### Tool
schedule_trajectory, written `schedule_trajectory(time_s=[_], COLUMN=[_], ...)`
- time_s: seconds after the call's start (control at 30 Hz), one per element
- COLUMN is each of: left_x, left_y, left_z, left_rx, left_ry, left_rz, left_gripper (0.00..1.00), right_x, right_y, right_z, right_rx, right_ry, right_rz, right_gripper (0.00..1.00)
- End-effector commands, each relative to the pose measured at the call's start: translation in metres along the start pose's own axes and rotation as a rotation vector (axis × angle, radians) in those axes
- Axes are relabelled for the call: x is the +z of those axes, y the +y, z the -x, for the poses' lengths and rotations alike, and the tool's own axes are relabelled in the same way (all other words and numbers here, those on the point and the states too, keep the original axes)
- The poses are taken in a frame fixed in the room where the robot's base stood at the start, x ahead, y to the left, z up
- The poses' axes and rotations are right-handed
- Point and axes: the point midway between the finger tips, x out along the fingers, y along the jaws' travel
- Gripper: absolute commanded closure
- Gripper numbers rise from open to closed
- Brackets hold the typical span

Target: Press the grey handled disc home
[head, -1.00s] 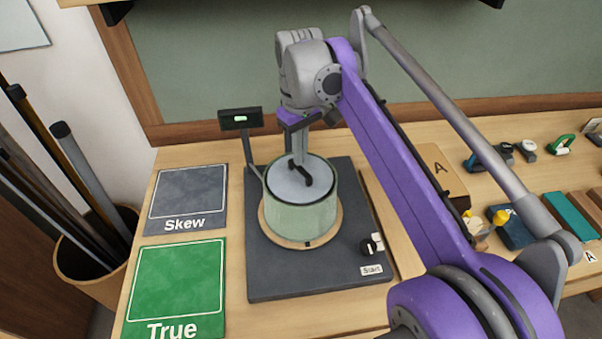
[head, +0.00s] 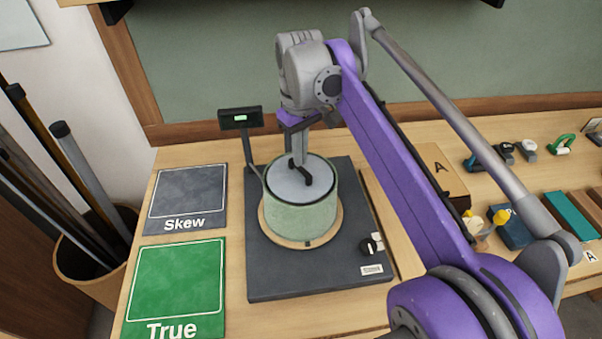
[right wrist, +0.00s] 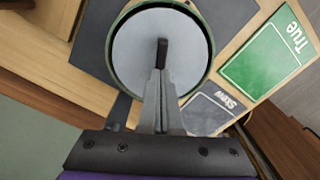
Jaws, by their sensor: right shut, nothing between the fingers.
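The grey disc (head: 302,188) with its dark bar handle (head: 301,173) lies in the mouth of the pale green drum (head: 300,217). The drum stands on a round wooden base (head: 322,236) on a dark plate. My right gripper (head: 299,163) points down over the disc, its shut fingertips at the handle. The right wrist view shows the shut fingers (right wrist: 161,72) at the end of the dark handle (right wrist: 162,50), with the grey disc (right wrist: 135,50) around them inside the green rim. Whether the fingertips touch the handle or the disc, I cannot tell. My left gripper is not in view.
A small display (head: 240,118) on a post and a knob (head: 369,246) sit on the dark plate (head: 275,280). Skew (head: 188,195) and True (head: 180,280) mats lie to the left.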

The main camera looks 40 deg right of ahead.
Motion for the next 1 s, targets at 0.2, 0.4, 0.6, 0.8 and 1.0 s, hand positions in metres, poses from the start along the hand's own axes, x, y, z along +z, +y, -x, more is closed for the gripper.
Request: schedule_trajectory(time_s=[0.2, 0.4, 0.6, 0.8, 1.0], left_x=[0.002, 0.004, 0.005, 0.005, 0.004], left_y=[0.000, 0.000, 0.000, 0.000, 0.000], left_z=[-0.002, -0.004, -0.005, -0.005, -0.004], left_rx=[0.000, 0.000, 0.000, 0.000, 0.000], left_ry=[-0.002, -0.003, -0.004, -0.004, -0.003], left_rz=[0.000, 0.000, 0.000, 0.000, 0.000], left_gripper=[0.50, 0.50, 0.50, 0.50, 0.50], right_x=[0.000, 0.000, 0.000, 0.000, 0.000], right_y=[0.000, 0.000, 0.000, 0.000, 0.000], right_z=[-0.005, -0.009, -0.012, -0.012, -0.012], right_rx=[0.000, 0.000, 0.000, 0.000, 0.000], right_ry=[0.000, 0.000, 0.000, 0.000, 0.000], right_rz=[0.000, 0.000, 0.000, 0.000, 0.000], right_gripper=[1.00, 1.00, 1.00, 1.00, 1.00])
